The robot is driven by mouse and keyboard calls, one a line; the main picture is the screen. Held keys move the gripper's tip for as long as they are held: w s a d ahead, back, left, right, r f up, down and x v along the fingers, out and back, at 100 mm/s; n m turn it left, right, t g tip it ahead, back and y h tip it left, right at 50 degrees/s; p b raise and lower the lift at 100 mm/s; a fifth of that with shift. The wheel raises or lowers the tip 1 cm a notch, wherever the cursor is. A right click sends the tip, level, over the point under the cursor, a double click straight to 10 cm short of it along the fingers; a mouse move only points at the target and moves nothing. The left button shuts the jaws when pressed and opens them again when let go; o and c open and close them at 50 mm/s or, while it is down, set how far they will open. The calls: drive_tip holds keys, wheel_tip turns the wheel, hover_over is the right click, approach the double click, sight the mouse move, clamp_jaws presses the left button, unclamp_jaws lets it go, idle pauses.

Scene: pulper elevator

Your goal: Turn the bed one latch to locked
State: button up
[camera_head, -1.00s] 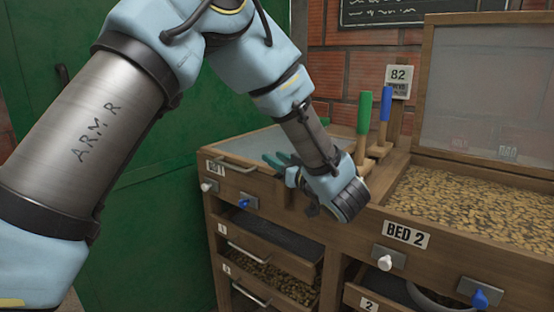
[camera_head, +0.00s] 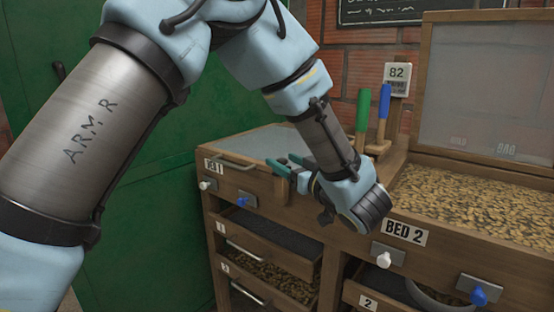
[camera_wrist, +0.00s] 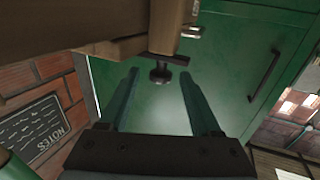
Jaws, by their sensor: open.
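The bed one front bears a small label (camera_head: 214,166), a white knob (camera_head: 207,185) and a blue knob on a metal plate (camera_head: 243,202). Which of the two knobs is the latch is not marked. My gripper (camera_head: 286,163) is open and empty, its teal fingers pointing left beside the top right of the bed one front, apart from both knobs. In the wrist view my gripper (camera_wrist: 159,74) has its fingers spread, with a dark round knob (camera_wrist: 160,76) on a short stem showing between them, farther off. I cannot tell which knob that is.
The bed two front (camera_head: 440,258) with a white knob, a blue knob and a bed of beans lies at right. Green and blue handled tools (camera_head: 384,112) stand behind my wrist. Open drawers (camera_head: 270,250) jut out below bed one. A green door (camera_head: 150,190) is at left.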

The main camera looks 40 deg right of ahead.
drive_tip(key=s, duration=0.6)
drive_tip(key=shift+a, duration=0.4)
drive_tip(key=shift+s, duration=0.1)
